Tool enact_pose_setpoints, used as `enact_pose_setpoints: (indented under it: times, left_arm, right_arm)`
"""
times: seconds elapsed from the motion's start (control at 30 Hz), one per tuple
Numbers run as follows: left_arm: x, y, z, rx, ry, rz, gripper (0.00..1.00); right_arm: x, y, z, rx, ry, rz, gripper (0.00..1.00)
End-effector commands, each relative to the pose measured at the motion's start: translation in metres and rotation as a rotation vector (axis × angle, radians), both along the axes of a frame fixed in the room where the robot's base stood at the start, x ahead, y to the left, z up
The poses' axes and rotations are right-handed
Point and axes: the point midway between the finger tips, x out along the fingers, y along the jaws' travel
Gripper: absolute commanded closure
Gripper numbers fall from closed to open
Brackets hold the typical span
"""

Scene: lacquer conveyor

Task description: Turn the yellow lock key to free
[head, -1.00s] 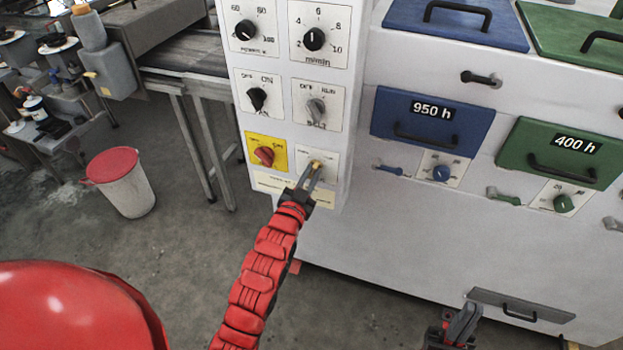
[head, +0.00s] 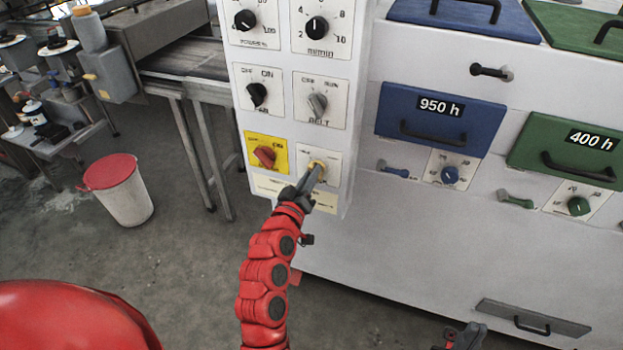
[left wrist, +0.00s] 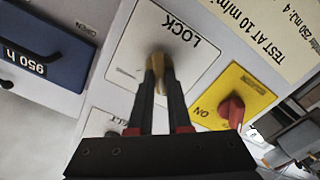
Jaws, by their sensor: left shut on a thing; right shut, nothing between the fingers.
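The yellow lock key (left wrist: 158,66) sticks out of a white plate (left wrist: 185,62) marked LOCK in the left wrist view. In the head view the key (head: 317,163) is at the bottom right of the control panel, partly hidden by my fingers. My left gripper (left wrist: 160,78) is shut on the key; it also shows in the head view (head: 314,174). The key's exact angle is hard to tell behind the fingers. My right gripper (head: 468,335) is shut and empty at the bottom edge of the head view, partly cut off.
A red switch (head: 265,156) on a yellow plate sits just left of the key. The grey BELT knob (head: 317,104) is right above. A blue drawer (head: 437,118) and a green drawer (head: 568,152) are to the right. A white bin (head: 120,190) stands on the floor.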

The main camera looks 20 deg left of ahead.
Motion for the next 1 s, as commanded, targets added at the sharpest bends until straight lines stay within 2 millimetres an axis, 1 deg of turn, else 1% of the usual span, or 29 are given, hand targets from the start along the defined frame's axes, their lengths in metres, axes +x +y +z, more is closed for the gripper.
enact_pose_setpoints:
  times: [0.2,0.4,1.0]
  left_arm:
    - [0.0,0.0018,-0.0004,-0.179,0.002,0.003,1.0]
    - [0.0001,0.0018,-0.0012,-0.294,0.01,0.001,1.0]
    - [0.0001,0.0015,-0.002,-0.305,0.012,0.002,1.0]
  right_arm:
    - [0.0,0.0,-0.0058,0.0,0.0,0.0,1.0]
    - [0.0,0.0,-0.0073,0.0,0.0,0.0,1.0]
    - [0.0,-0.0001,-0.0072,0.0,0.0,0.0,1.0]
